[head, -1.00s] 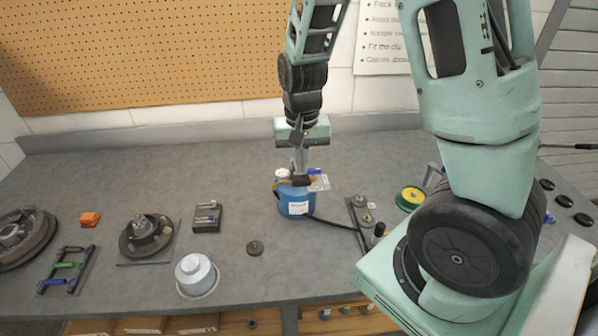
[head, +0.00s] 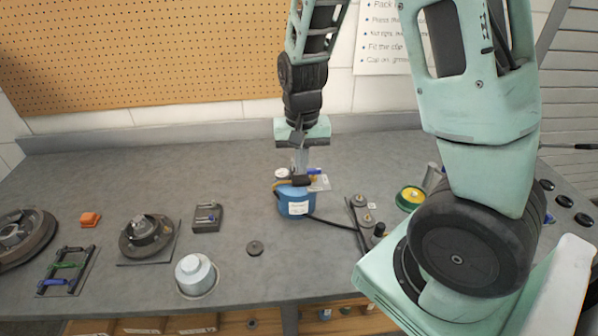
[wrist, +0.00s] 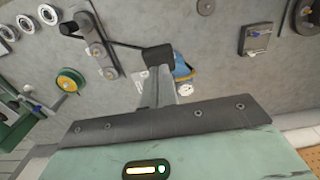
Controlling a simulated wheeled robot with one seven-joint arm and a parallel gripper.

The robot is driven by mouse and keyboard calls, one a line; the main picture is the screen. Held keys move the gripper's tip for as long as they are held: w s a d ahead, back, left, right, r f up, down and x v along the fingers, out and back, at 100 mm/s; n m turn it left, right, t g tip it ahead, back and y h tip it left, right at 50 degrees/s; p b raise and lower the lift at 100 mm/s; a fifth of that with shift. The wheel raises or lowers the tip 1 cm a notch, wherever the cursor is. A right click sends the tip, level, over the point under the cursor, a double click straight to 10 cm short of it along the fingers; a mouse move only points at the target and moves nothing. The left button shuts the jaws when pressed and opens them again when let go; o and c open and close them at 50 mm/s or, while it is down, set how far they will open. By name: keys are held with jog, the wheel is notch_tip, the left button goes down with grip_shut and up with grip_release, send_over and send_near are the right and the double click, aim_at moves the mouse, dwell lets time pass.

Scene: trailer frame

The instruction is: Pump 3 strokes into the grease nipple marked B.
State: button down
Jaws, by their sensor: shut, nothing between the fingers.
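A blue grease pump (head: 296,207) with a white label stands on the bench at the middle. A small round gauge (head: 281,174) shows at its top left; the gauge also shows in the wrist view (wrist: 186,88). My gripper (head: 302,178) is shut and empty, pointing down at the top of the pump; I cannot tell whether its dark tips touch it. A black hose (head: 335,224) runs from the pump to a dark plate with round fittings (head: 361,214). This fitting plate also shows in the wrist view (wrist: 97,52). Its small white tags are too blurred to read, so B is not identifiable.
A green-and-yellow spool (head: 410,197) lies right of the plate, near my upper arm. To the left are a grey canister (head: 195,274), a hub on a plate (head: 147,236), a small dark block (head: 207,217) and a dark disc (head: 255,248). The bench behind the pump is clear.

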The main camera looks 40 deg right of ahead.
aim_at(302, 179)
jog(key=shift+f, duration=0.2)
dwell(0.5)
jog(key=shift+f+b, duration=0.5)
jog(key=shift+b, duration=0.05)
jog(key=shift+s+a+f+b, duration=0.1)
jog(key=shift+s+f+b, duration=0.1)
jog(key=shift+f+b, duration=0.3)
jog(key=shift+s+a+f+b, duration=0.15)
jog(key=shift+f+b, duration=0.1)
jog(key=shift+f, duration=0.35)
jog(key=shift+s+a+f+b, duration=0.1)
jog(key=shift+s+f+b, duration=0.1)
jog(key=shift+f+b, duration=0.85)
jog(key=shift+f, duration=0.25)
jog(key=shift+f+b, duration=0.75)
jog(key=shift+f, duration=0.4)
